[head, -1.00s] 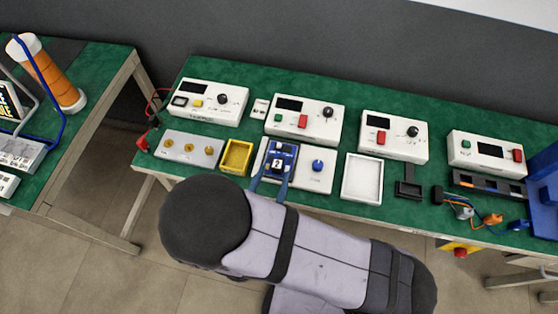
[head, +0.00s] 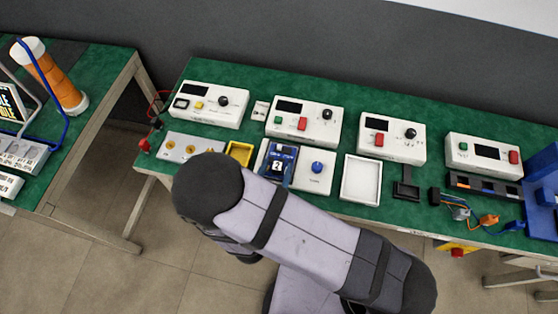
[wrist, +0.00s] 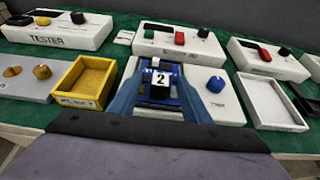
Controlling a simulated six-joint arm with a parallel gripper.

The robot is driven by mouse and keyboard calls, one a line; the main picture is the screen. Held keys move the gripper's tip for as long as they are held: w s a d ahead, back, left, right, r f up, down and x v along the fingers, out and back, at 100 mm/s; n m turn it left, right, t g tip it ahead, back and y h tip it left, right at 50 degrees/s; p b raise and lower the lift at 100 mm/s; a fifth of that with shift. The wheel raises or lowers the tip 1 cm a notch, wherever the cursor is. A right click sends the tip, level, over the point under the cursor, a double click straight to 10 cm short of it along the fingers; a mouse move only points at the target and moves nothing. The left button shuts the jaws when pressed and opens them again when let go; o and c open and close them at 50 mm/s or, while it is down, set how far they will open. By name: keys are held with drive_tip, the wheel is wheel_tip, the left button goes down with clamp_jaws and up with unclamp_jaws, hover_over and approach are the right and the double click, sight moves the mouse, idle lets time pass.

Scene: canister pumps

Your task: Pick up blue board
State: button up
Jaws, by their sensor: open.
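The blue board (head: 284,153) carries a white label with a "2" and sits on a white fixture box (head: 316,180) with a blue knob. In the wrist view the blue board (wrist: 160,82) lies between the two blue fingers of my gripper (wrist: 158,95). The fingers are open, one on each side of the board. I cannot tell whether they touch it. In the head view my arm hides most of the gripper (head: 277,178) and the front of the fixture box.
A yellow tray (wrist: 84,82) stands just left of the fixture, and an empty white tray (head: 361,180) to its right. White boxes with displays and buttons (head: 303,120) line the back. A grey box with brass knobs (head: 190,147) is at left. A blue stand (head: 541,195) is at far right.

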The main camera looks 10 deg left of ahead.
sight(278, 164)
drive_tip(key=shift+x, duration=1.25)
clamp_jaws()
drive_tip(key=shift+r, duration=0.15)
drive_tip(key=shift+r+b, duration=0.3)
drive_tip(key=shift+r, duration=4.55)
